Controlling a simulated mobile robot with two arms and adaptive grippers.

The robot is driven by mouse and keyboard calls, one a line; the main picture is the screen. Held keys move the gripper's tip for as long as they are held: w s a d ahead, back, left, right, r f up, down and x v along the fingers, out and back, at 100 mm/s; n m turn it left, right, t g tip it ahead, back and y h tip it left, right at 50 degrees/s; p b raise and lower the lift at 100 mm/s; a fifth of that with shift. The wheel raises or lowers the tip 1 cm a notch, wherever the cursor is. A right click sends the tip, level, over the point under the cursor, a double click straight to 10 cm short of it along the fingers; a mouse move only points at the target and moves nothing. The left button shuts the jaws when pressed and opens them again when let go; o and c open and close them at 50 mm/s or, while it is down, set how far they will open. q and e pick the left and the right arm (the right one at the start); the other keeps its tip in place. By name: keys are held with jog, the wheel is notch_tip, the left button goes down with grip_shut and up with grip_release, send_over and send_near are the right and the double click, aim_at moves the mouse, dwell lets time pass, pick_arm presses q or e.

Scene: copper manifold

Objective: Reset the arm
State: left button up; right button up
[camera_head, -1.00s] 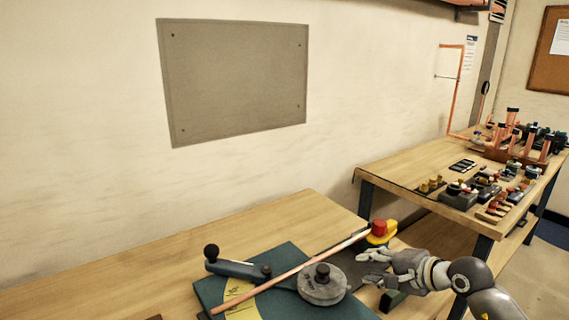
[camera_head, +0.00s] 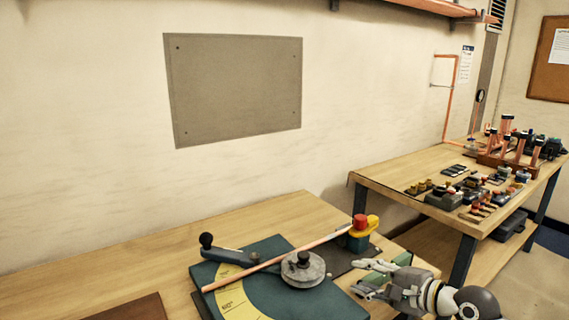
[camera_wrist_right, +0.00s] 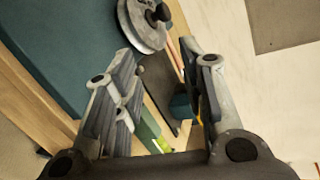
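My right gripper (camera_head: 368,276) is at the lower right of the head view, at the right edge of the near bench. Its fingers are apart with nothing between them; the right wrist view also shows the open fingers (camera_wrist_right: 165,85). A tube bender with a teal base (camera_head: 265,260), round grey wheel (camera_head: 303,272) and dark-knobbed lever (camera_head: 228,255) sits on the bench. A copper tube (camera_head: 275,261) lies across it, its far end near a red and yellow piece (camera_head: 362,224). My left gripper is out of view.
A second bench (camera_head: 400,172) at the right holds several fittings, tools and upright copper pipes (camera_head: 507,140). A grey panel (camera_head: 235,90) is on the wall. The near bench (camera_head: 130,265) is bare at its left; a brown mat (camera_head: 135,308) lies at the front.

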jog(key=s+a+r+m+t+y, duration=0.1)
jog(key=s+r+m+t, duration=0.25)
jog(key=m, duration=0.55)
jog(key=s+a+r+m+t, duration=0.1)
jog(key=s+r+m+t, duration=0.1)
jog(key=r+m+t, duration=0.5)
jog(key=s+d+f+m+g+h, duration=0.4)
jog(key=f+m, duration=0.3)
jog(key=m, duration=0.4)
jog(key=s+d+f+m+g+h, duration=0.2)
jog(key=s+d+f+m+h, duration=0.15)
jog(key=f+m+h, duration=0.55)
jog(key=s+d+f+m+g+h, duration=0.1)
jog(key=s+d+f+m+g, duration=0.3)
jog(key=m, duration=0.9)
jog(key=s+a+f+m+g+y, duration=0.2)
jog(key=s+a+f+m+g, duration=0.3)
jog(key=s, duration=0.5)
jog(key=s+a+f+m+g+y, duration=0.2)
jog(key=s+f+m+g, duration=0.1)
jog(key=s+f, duration=0.5)
notch_tip(320, 180, down, 24)
jog(key=s, duration=0.1)
jog(key=s+d+f+g, duration=0.2)
jog(key=s+d+f, duration=0.1)
jog(key=s+f, duration=1.4)
jog(key=shift+s+f+n, duration=0.3)
jog(key=shift+f, duration=0.1)
